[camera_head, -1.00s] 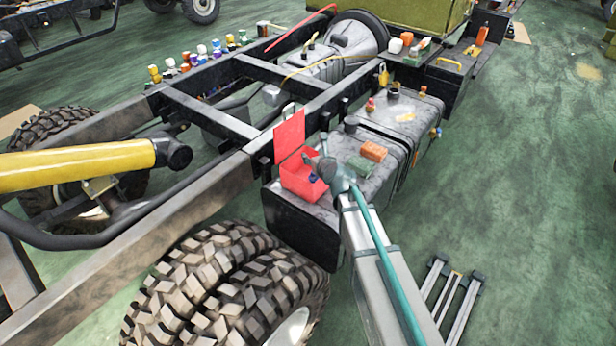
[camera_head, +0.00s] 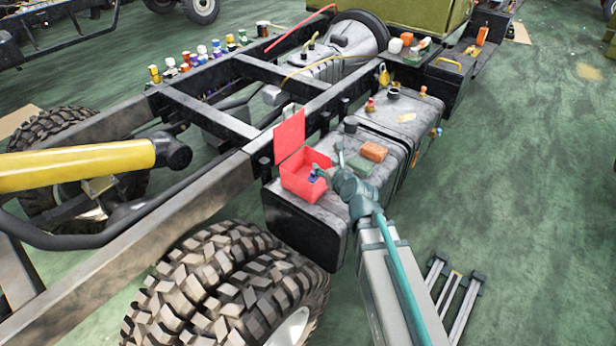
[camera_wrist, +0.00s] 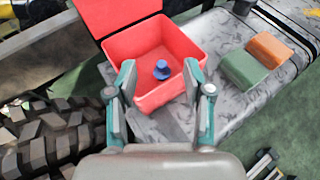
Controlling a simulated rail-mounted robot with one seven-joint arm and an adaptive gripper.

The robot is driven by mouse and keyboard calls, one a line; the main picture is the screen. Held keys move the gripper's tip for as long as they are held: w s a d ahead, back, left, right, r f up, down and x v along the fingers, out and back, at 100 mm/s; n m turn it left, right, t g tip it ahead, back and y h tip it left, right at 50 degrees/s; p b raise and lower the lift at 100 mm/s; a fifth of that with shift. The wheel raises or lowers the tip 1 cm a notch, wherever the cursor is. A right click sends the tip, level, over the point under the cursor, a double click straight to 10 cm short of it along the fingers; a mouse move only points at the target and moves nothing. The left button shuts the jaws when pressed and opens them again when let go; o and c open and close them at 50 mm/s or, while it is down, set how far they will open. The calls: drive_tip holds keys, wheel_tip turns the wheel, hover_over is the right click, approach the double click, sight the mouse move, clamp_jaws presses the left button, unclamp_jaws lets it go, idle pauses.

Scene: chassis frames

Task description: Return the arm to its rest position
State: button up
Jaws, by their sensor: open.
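My gripper (camera_head: 331,162) is open and empty, just right of an open red box (camera_head: 296,184) on the dark tank in the head view. The box lid (camera_head: 289,136) stands up behind it. In the wrist view my gripper (camera_wrist: 158,74) has its fingers apart near the front of the red box (camera_wrist: 188,40). A small blue knobbed piece (camera_wrist: 162,69) is inside the box, visible between the fingers and held by neither. It also shows in the box in the head view (camera_head: 314,174). My arm reaches in from the lower right.
An orange block (camera_head: 374,151) and a green block (camera_head: 361,166) lie on the tank right of my gripper. The chassis rail (camera_head: 195,200) and large tyres (camera_head: 225,280) are to the left. Open green floor (camera_head: 520,200) lies to the right.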

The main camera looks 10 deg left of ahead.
drive_tip(key=shift+s, duration=0.1)
idle(0.4)
drive_tip(key=s+d+f+n+g+h, duration=0.1)
drive_tip(key=s+d+f+n+g, duration=0.1)
drive_tip(key=f+n, duration=0.3)
drive_tip(key=s+d+f+n+g, duration=0.2)
drive_tip(key=s+d+f+n, duration=0.1)
drive_tip(key=f+n, duration=0.1)
drive_tip(key=s+d+f+n+g+h, duration=0.1)
drive_tip(key=s+d+f+n+g, duration=0.1)
drive_tip(key=f+n, duration=0.3)
drive_tip(key=shift+s+d+f+n+h, duration=0.3)
drive_tip(key=shift+s+d+n, duration=0.1)
drive_tip(key=shift+n, duration=0.4)
drive_tip(key=s+d+f+n+g+h, duration=0.3)
drive_tip(key=s+d+f+n+g, duration=0.3)
drive_tip(key=s+d+f+n, duration=0.6)
drive_tip(key=s+f+n+g+p, duration=0.1)
drive_tip(key=s+f, duration=0.4)
drive_tip(key=s, duration=1)
drive_tip(key=s+f+n+g+p, duration=0.2)
drive_tip(key=s+f+g, duration=0.4)
drive_tip(key=s, duration=0.9)
drive_tip(key=shift+s+a+f+p, duration=0.2)
drive_tip(key=shift+a+f+p, duration=0.1)
drive_tip(key=shift+a+p, duration=0.2)
